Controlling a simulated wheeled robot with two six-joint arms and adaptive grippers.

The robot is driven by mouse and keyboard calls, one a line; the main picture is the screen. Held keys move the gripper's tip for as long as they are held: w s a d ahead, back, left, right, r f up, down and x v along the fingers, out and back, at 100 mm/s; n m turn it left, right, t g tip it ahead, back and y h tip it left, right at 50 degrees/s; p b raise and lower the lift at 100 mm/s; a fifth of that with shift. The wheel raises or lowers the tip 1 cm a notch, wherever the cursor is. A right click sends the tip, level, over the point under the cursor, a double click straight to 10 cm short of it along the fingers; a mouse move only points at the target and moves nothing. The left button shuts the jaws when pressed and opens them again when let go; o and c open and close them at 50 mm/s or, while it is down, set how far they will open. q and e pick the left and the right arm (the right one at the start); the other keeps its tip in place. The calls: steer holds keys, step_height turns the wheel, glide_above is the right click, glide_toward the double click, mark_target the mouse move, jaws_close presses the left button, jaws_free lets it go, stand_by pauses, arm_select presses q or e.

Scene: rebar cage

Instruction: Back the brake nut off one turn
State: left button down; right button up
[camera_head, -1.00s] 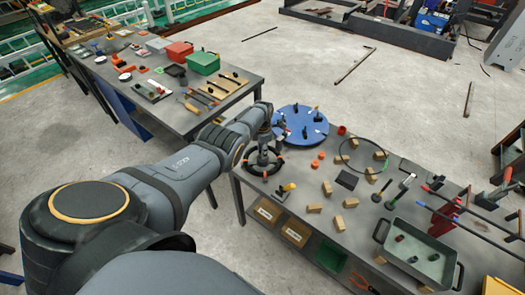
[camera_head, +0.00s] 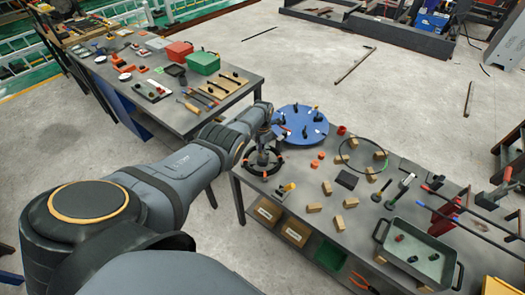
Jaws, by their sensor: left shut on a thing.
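My left arm reaches in from the left, and my left gripper (camera_head: 264,150) points down over the near left corner of the grey workbench. It is shut at the middle of a black ring-shaped fixture (camera_head: 252,170) with orange pads around its rim. The brake nut is too small to make out there; the gripper hides the fixture's centre, where its jaws are closed. My right gripper is not in view.
A blue round plate (camera_head: 303,126) with black knobs stands just behind the fixture. Wooden blocks (camera_head: 328,188), a thin black hoop (camera_head: 345,143) and a grey tray (camera_head: 408,262) lie to the right. A second table (camera_head: 228,103) with tools stands behind left.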

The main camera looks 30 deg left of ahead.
arm_select(q)
steer(key=c, duration=1.1)
jaws_free()
steer(key=shift+w+r, duration=0.1)
steer(key=shift+r, duration=0.45)
step_height(320, 180, up, 11)
